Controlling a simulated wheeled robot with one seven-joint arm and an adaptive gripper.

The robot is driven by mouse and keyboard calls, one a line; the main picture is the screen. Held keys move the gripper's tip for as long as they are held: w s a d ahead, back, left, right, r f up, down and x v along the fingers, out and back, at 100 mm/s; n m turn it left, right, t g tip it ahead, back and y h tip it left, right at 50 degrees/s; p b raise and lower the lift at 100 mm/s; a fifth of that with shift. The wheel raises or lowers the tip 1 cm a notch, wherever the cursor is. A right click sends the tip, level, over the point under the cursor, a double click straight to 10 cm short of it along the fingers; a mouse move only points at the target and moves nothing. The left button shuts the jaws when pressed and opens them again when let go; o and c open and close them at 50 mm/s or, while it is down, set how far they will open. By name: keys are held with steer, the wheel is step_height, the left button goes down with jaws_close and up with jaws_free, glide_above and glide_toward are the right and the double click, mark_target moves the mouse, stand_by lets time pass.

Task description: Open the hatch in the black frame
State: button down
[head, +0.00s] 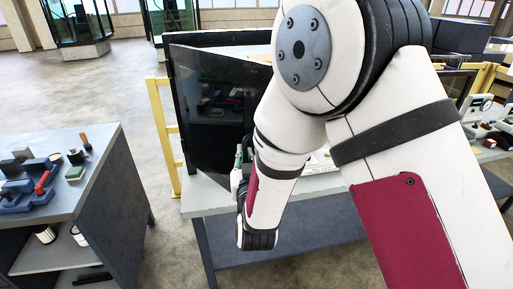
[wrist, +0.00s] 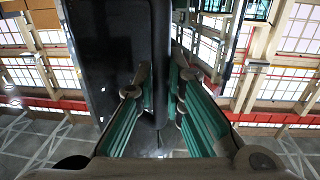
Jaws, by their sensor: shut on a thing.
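The hatch is probably the dark glossy panel (head: 207,100) left of my arm in the head view. Its right part is hidden behind my arm, and I cannot tell how far it stands open. In the wrist view a black panel (wrist: 105,50) fills the area left of a black upright bar handle (wrist: 158,45). My gripper (wrist: 160,78) is shut on this handle, with a green-padded finger on each side of it. In the head view my gripper (head: 238,168) is mostly hidden behind my wrist, close to the lower right part of the dark panel.
A grey workbench (head: 105,180) with tools and blocks stands at the left. Yellow rails (head: 163,130) stand beside the panel. A grey table (head: 200,206) runs below it. Open floor (head: 70,95) lies at the upper left, and a floor gap separates workbench and table.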

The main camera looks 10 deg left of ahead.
steer(key=s+a+m+h+p, duration=0.1)
steer(key=s+a+p, duration=0.2)
steer(key=s+a, duration=0.3)
steer(key=shift+s+a+h, duration=0.4)
steer(key=shift+s, duration=0.15)
steer(key=c, duration=1.7)
jaws_free()
steer(key=shift+o, duration=0.2)
steer(key=v, duration=1.2)
steer(key=shift+f, duration=0.15)
steer(key=shift+a, duration=0.1)
